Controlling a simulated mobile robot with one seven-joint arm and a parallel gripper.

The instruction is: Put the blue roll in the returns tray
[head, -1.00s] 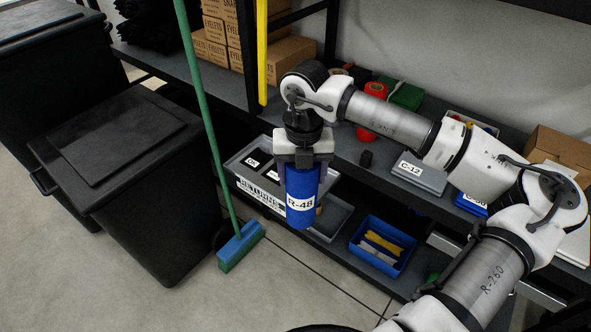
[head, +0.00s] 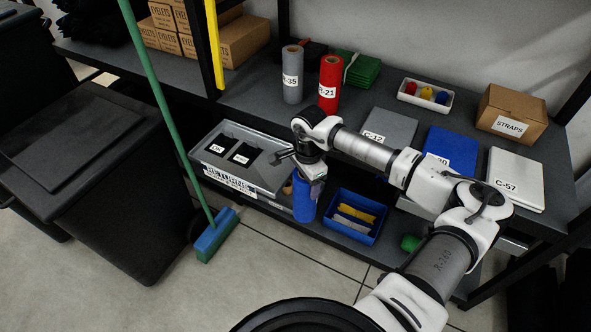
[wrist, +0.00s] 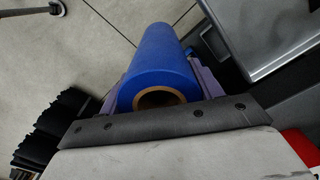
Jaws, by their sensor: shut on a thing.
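The blue roll (head: 304,201) is upright in my gripper (head: 309,188), which is shut on its upper part. In the wrist view the blue roll (wrist: 165,62) shows its hollow cardboard end between the fingers of my gripper (wrist: 160,90). The grey returns tray (head: 264,176), labelled RETURNS, sits on the lower shelf, just left of the roll in the head view. Two black items with white labels lie in its left part. The roll is outside the tray, beside its right end; whether they touch is hidden.
A blue bin (head: 345,235) with yellow and white items stands right of the roll. The upper shelf holds a grey roll (head: 292,75), a red roll (head: 329,84) and a STRAPS box (head: 511,113). A green broom (head: 166,120) leans in front, left of the tray.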

